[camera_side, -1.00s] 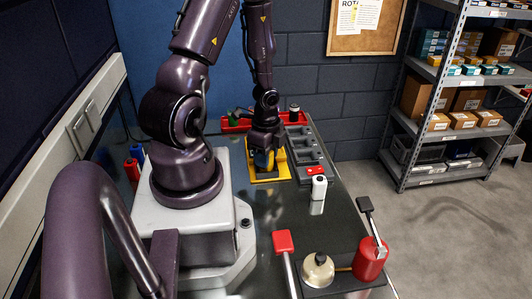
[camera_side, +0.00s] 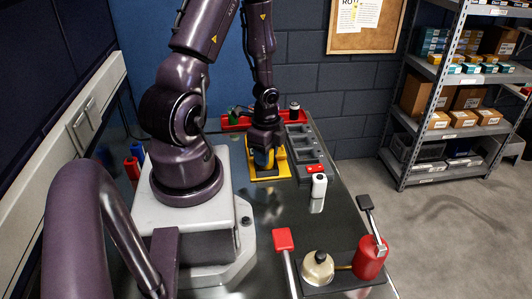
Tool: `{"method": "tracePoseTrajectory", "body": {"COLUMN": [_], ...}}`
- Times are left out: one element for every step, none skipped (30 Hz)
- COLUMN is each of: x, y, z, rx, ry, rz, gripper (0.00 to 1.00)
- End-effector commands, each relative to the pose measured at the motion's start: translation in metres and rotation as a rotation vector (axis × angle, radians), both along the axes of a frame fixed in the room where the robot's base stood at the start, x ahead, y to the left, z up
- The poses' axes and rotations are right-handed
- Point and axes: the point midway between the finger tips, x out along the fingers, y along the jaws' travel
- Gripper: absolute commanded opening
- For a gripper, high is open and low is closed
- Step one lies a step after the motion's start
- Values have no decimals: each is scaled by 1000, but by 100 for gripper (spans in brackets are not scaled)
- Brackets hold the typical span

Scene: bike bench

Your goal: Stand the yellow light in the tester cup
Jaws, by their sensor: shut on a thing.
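My gripper (camera_side: 264,152) points down over the yellow tray (camera_side: 268,177) at the middle of the bench. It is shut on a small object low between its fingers. A little yellow and blue shows there, which I take to be the yellow light (camera_side: 262,160); the fingers hide most of it. I cannot tell whether it touches the tray below. I cannot pick out the tester cup with certainty from this view.
A grey compartment tray (camera_side: 304,145) lies right of the yellow tray, with a white bottle (camera_side: 319,186) in front of it. A red bin (camera_side: 237,123) is behind. A red can (camera_side: 369,258) and a cream round container (camera_side: 317,268) stand at the front right.

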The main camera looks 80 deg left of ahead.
Motion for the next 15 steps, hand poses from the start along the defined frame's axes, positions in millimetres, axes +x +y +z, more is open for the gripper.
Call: {"method": "tracePoseTrajectory", "body": {"x": [0, 0, 0, 0, 0, 0, 0, 0, 0, 0, 0, 0, 0, 0, 0], "y": [0, 0, 0, 0, 0, 0, 0, 0, 0, 0, 0, 0, 0, 0, 0], "z": [0, -1, -1, -2, -2, -3, -4, -5, -5, -6, -6, -7, -8, -8, -9], "rx": [0, 0, 0, 0, 0, -1, -1, -1, -1, -1, -1, -1, -1, -1, -1], "ry": [0, 0, 0, 0, 0, 1, 1, 1, 1, 1, 1, 1, 1, 1, 0], "rz": [0, 0, 0, 0, 0, 0, 0, 0, 0, 0, 0, 0, 0, 0, -1], "gripper": [10, 10, 10, 10, 10, 10, 10, 10, 10, 10, 10, 10, 10, 10, 10]}}
